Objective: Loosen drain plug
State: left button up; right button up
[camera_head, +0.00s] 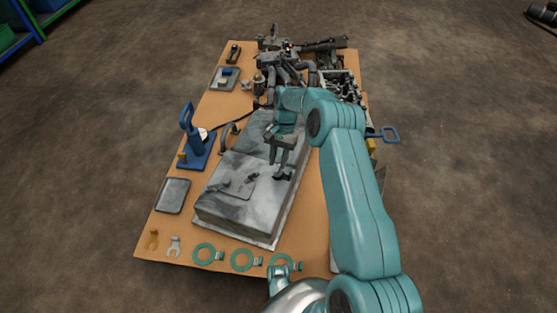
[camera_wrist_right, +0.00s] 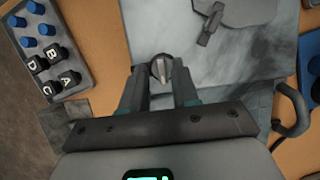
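The large grey tank (camera_head: 233,215) lies on the work board, streaked with wear. In the right wrist view a dark round plug with a raised ridge (camera_wrist_right: 161,69) sits on the tank's grey surface (camera_wrist_right: 232,62). My right gripper (camera_head: 281,166) is low over the tank's right half. In the right wrist view its two fingertips (camera_wrist_right: 162,72) stand one on each side of the plug, very close to it. I cannot tell whether they press on it.
A blue stand (camera_head: 193,145) and a curved dark handle (camera_head: 226,137) are left of the tank. Teal rings (camera_head: 243,259) line the front edge. Engine parts (camera_head: 285,65) crowd the back. A tray with blue pegs and lettered knobs (camera_wrist_right: 42,48) is at upper left in the wrist view.

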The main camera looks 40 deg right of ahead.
jog(key=shift+r, duration=0.6)
pick_arm(q)
jog(key=shift+r, duration=0.35)
pick_arm(e)
jog(key=o, duration=0.5)
jog(key=shift+o, duration=0.2)
pick_arm(q)
jog(key=shift+w, duration=0.1)
jog(key=shift+g, duration=0.4)
jog(key=r+p, duration=0.1)
jog(key=s+r+p, duration=0.1)
jog(key=p, duration=0.1)
jog(key=s+r+p, duration=0.1)
jog(key=r, duration=0.1)
jog(key=shift+s+d, duration=0.1)
jog(key=shift+d, duration=0.15)
pick_arm(e)
jog(key=v, duration=1.2)
